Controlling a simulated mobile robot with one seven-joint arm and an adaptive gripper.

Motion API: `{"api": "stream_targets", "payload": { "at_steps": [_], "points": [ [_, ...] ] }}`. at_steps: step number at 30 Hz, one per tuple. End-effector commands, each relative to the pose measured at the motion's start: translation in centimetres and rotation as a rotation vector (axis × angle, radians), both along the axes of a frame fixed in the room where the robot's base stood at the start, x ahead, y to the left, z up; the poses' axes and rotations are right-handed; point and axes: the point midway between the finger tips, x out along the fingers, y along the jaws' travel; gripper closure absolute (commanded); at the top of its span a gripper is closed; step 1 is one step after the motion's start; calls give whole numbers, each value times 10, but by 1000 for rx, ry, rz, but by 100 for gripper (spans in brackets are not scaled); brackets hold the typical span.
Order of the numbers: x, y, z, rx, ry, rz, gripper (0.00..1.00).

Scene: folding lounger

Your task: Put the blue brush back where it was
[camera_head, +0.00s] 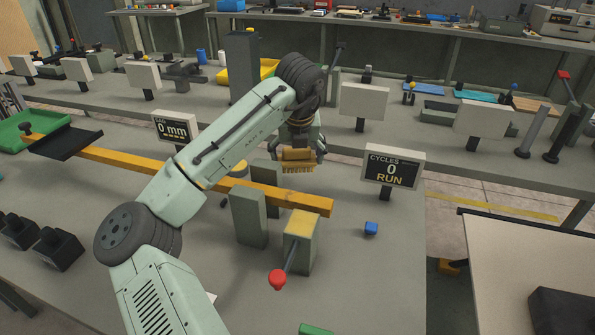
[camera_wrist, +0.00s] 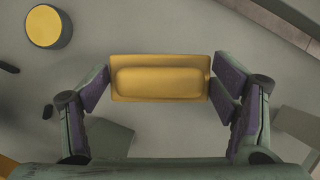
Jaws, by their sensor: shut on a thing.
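My gripper (camera_head: 297,157) is shut on a yellow brush (camera_head: 297,167), holding it bristles down above the grey bench. In the wrist view the brush's yellow block (camera_wrist: 160,78) lies level between the two finger pads of my gripper (camera_wrist: 161,84). No blue brush shows in either view; the held brush looks yellow-tan.
A long yellow beam (camera_head: 130,159) crosses the bench, with grey blocks (camera_head: 249,217) and a red-knobbed lever (camera_head: 278,279) near its right end. A CYCLES display (camera_head: 393,167) stands right of the gripper. A yellow-topped round piece (camera_wrist: 48,27) lies upper left in the wrist view.

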Motion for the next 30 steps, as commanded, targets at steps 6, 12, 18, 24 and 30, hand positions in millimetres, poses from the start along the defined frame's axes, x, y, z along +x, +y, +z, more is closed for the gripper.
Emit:
{"api": "stream_targets", "payload": {
  "at_steps": [6, 12, 18, 24, 30],
  "points": [
    [0, 0, -17, 0, -1, 0, 47],
    [0, 0, -44, 0, 1, 0, 47],
    [0, 0, -48, -1, -2, 0, 47],
    [0, -1, -52, -1, -1, 0, 47],
    [0, -1, -51, 0, -1, -1, 7]
  ]
}}
